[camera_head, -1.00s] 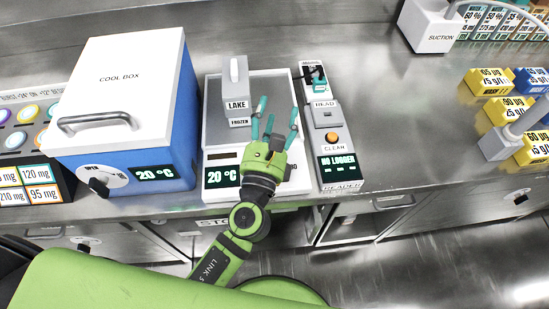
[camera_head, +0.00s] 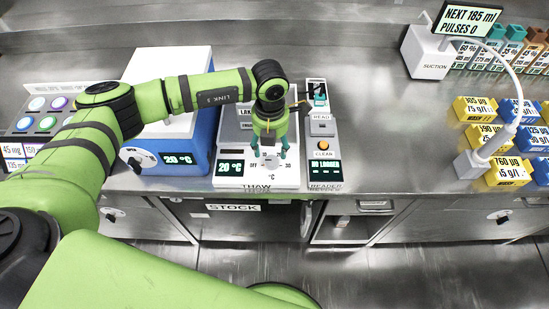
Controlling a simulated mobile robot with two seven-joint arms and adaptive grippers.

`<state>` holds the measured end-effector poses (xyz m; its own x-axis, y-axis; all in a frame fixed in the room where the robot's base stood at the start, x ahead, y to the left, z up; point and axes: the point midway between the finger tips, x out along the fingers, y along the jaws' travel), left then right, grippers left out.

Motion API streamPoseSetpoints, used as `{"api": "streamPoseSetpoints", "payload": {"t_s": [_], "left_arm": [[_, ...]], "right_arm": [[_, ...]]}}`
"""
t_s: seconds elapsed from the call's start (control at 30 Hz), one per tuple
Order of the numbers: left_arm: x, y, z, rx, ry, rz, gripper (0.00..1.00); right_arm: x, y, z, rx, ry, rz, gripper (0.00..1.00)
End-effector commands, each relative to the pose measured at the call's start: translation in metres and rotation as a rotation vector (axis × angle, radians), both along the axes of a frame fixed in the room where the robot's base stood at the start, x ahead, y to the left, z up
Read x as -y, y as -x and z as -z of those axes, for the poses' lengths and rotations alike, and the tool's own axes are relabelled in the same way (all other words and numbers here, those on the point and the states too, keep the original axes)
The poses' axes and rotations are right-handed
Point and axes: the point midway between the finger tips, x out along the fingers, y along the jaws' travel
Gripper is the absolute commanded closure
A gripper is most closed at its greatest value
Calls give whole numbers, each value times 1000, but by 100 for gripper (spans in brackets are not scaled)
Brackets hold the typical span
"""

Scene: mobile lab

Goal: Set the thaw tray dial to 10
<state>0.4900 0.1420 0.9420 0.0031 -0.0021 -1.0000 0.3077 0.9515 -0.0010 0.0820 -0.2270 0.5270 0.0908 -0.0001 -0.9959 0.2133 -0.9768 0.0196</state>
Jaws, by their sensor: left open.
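The thaw tray (camera_head: 226,183) stands on the steel bench, a white unit with "THAW" on its front edge. Its display (camera_head: 231,167) reads 20 °C. Its dial (camera_head: 270,161) is right of the display, with marks OFF and 30 beside it; its pointer is too small to read. My left gripper (camera_head: 270,154) points down over the dial, open, with its teal fingertips on either side of it. I cannot tell whether they touch it. A grey block marked LAKE, FROZEN (camera_head: 245,116) is on the tray, partly hidden by my arm. My right gripper is not in view.
The blue and white cool box (camera_head: 200,140) stands close on the left, partly behind my left arm. The reader (camera_head: 322,150), showing NO LOGGED, is close on the right. The suction unit (camera_head: 427,55) and yellow and blue blocks are farther right. Bench between is clear.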

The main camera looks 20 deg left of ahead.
Motion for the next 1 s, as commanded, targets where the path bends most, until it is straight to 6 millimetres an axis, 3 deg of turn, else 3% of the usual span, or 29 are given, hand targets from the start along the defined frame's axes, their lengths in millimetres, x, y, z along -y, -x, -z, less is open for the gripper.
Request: {"api": "streamPoseSetpoints", "payload": {"t_s": [0.5,0.83,0.97,1.0], "left_arm": [[-1,1,64,-3,-5,-5,38],[0,0,69,-1,-3,-3,38],[0,0,69,-1,-3,-3,90],[0,0,69,-2,-4,-3,93]], "right_arm": [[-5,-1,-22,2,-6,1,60],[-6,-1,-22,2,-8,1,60],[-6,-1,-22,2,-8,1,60],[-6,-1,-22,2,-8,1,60]]}}
